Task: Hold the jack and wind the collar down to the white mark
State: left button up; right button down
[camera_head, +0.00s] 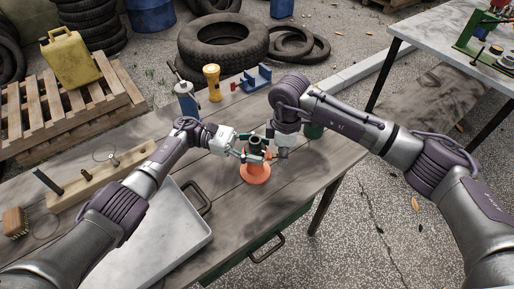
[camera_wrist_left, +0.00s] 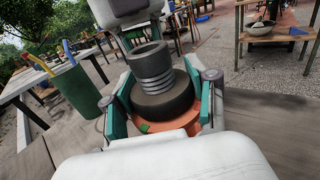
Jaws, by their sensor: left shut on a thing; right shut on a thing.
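The jack (camera_head: 256,174) stands upright on the wooden bench, with a flared orange body. A dark ring-shaped collar (camera_wrist_left: 163,101) sits around its grey threaded screw (camera_wrist_left: 150,66), just above the orange body (camera_wrist_left: 176,130). My left gripper (camera_head: 250,156) comes in from the left and is shut on the jack, with one finger on each side in the left wrist view (camera_wrist_left: 162,112). My right gripper (camera_head: 268,147) reaches down from the upper right and is shut at the collar; its exact contact is partly hidden. I cannot make out the white mark.
A grey tray (camera_head: 188,258) lies at the bench's front. A green cup (camera_wrist_left: 72,97) stands close to the jack. A wooden block (camera_head: 100,180) with pegs lies left.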

pick_arm(q)
jog(key=shift+f+m+g+y, duration=0.1)
jog(key=shift+m+g+y, duration=0.35)
jog(key=shift+g, duration=0.45)
jog(key=o, duration=1.2)
jog(key=shift+a, duration=0.1)
jog(key=shift+r, duration=5.05)
